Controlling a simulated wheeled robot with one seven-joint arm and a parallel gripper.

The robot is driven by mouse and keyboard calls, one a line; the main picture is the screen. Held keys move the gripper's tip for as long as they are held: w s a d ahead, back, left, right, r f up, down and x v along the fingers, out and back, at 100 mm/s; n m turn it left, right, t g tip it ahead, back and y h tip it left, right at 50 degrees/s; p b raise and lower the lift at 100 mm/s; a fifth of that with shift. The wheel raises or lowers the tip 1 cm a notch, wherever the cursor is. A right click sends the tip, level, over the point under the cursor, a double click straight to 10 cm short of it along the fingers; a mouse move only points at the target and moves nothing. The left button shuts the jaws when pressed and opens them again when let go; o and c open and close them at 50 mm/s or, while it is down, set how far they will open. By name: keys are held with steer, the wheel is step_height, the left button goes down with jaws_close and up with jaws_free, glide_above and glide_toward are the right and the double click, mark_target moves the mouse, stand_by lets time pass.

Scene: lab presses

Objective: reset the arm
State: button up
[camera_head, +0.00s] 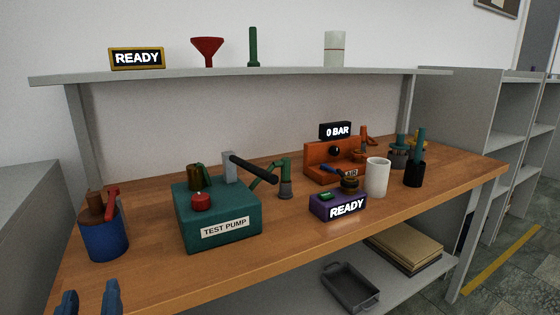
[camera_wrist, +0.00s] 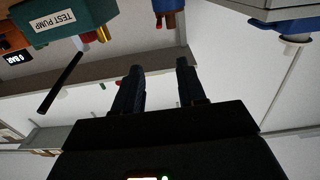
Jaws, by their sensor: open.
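My gripper (camera_head: 90,298) shows at the bottom left of the head view as two blue fingertips in front of the bench's left end. In the wrist view, my gripper (camera_wrist: 159,68) has its two dark fingers spread apart with nothing between them. The wrist picture looks upside down. My gripper is apart from the blue pot (camera_head: 103,235) with a red handle, which stands behind it on the bench. The rest of my arm is out of the head view.
The wooden bench (camera_head: 150,285) carries the teal test pump (camera_head: 225,215) with its black lever, an orange gauge block (camera_head: 318,165), a purple READY box (camera_head: 325,207), a white cup (camera_head: 377,177) and a black cup (camera_head: 413,175). A raised shelf (camera_head: 290,72) spans the back. The front middle is clear.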

steer(key=s+d+f+m+h+p, duration=0.1)
steer(key=s+d+f, duration=0.1)
steer(key=d+f, duration=0.5)
steer(key=s+d+f+g+h, duration=0.1)
steer(key=s+d+f, duration=0.2)
steer(key=d, duration=0.7)
steer(key=s+d+f+m+h+p, duration=0.1)
steer(key=s+d+f, duration=0.1)
steer(key=d+f, duration=0.5)
steer(key=s+d+r+m+h+p, duration=0.1)
steer(key=s+d+r+m+h, duration=0.1)
steer(key=s+d, duration=0.8)
steer(key=s+d+r+m+h, duration=0.2)
steer(key=s+d+r+h, duration=0.2)
steer(key=s+d, duration=0.7)
step_height(320, 180, up, 3)
steer(key=shift+d+f+p, duration=0.1)
steer(key=shift+d+p, duration=0.25)
steer(key=shift+d, duration=0.1)
